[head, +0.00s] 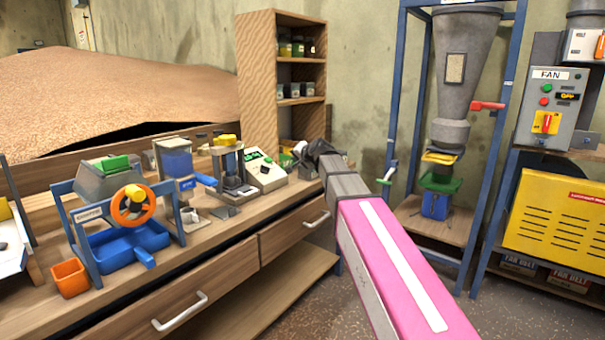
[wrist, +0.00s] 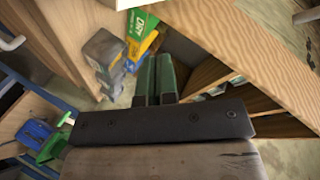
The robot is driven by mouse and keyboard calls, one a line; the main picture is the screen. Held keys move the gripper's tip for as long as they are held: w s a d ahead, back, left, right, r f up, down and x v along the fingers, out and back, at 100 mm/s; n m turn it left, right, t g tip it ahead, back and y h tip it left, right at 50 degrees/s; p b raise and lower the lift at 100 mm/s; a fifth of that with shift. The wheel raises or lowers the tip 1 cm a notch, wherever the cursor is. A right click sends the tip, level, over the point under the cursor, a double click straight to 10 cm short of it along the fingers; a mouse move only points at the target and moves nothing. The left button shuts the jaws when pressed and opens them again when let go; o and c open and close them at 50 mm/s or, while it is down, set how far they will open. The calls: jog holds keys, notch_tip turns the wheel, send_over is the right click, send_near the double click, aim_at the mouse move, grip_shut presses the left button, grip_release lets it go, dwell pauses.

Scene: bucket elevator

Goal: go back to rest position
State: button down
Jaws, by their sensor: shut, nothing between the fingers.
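My gripper (head: 300,149) is at the end of my pink-and-grey arm, at the right end of the workbench, near the foot of the wooden shelf unit. In the wrist view, its two dark green-grey fingers (wrist: 154,77) lie side by side, with nothing visible between them. The fingers point toward the shelf area, close to a yellow-and-green packet (wrist: 141,36) and a grey block (wrist: 104,49). In the head view, the fingertips are small and partly lost against the things behind them.
The workbench (head: 215,240) holds an orange-wheeled machine (head: 133,206), an orange cup (head: 70,277) and a green-topped meter (head: 264,169). A wooden shelf unit (head: 255,80) stands behind. A blue-framed hopper (head: 468,60) and the fan panel (head: 550,105) are right. Some floor (head: 320,310) is clear.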

jog(key=s+d+f+n+g+h, duration=0.1)
jog(key=s+d+f+g+h, duration=0.1)
jog(key=s+d+f, duration=0.5)
jog(key=s+d+f+n+g+h, duration=0.1)
jog(key=s+d+f+g+h, duration=0.2)
jog(key=s+f, duration=1.2)
jog(key=s+d+f+n+g+h, duration=0.2)
jog(key=s+d+f+g, duration=0.4)
jog(key=f, duration=1.1)
jog(key=s+d, duration=0.4)
jog(key=d, duration=0.1)
jog(key=shift+s+d+f+h, duration=0.2)
jog(key=shift+s+h, duration=0.1)
jog(key=shift+s, duration=0.1)
